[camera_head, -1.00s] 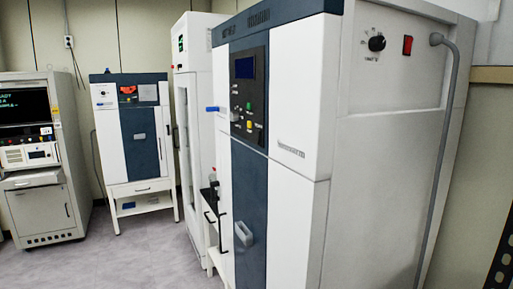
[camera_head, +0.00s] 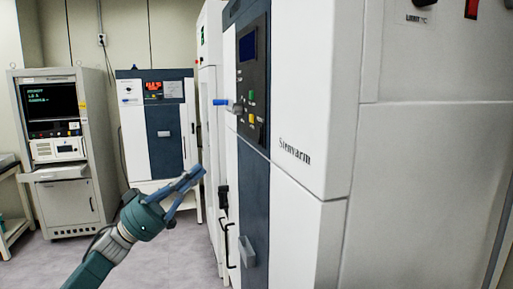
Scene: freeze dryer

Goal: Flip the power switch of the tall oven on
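The tall oven (camera_head: 420,180) is the big white cabinet filling the right side, with a dark blue front strip, a display and coloured buttons. On its grey-white side wall, the red switch (camera_head: 471,8) is cut off by the top edge, so its position cannot be read. Part of a dial label shows beside it. My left gripper (camera_head: 199,174) is in front of the oven's front face, apart from the switch and well to its left. Its blue fingers point up and right and look empty; their gap is unclear. My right gripper is not in view.
A smaller blue-and-white oven (camera_head: 134,152) and an instrument rack (camera_head: 66,205) stand behind at left. Grey floor (camera_head: 190,255) is open between them.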

